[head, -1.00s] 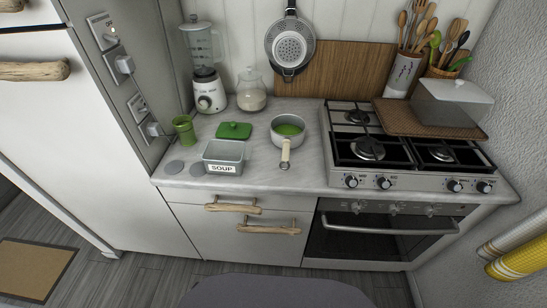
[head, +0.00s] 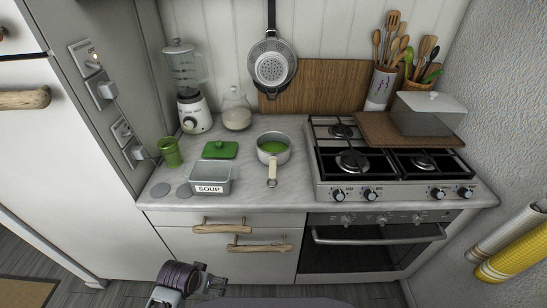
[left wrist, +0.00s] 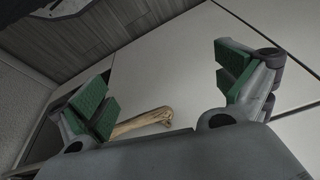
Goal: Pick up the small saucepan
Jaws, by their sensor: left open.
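The small saucepan (head: 273,146) stands on the counter just left of the stove, with green contents inside. Its pale handle (head: 272,175) points toward the counter's front edge. My left gripper (head: 212,282) is low at the bottom of the head view, in front of the drawers and well below the pan. In the left wrist view my left gripper (left wrist: 165,88) is open and empty, its green pads wide apart. A driftwood drawer handle (left wrist: 143,122) shows beyond the fingers there. The saucepan is not in the wrist view. My right gripper is not in view.
A grey SOUP container (head: 211,187) stands left of the pan, with a green lid (head: 221,150) behind it. A green cup (head: 172,152) and a blender (head: 191,95) are farther left. The stove (head: 392,185) is right of the pan. Driftwood handles (head: 259,245) jut from the drawers.

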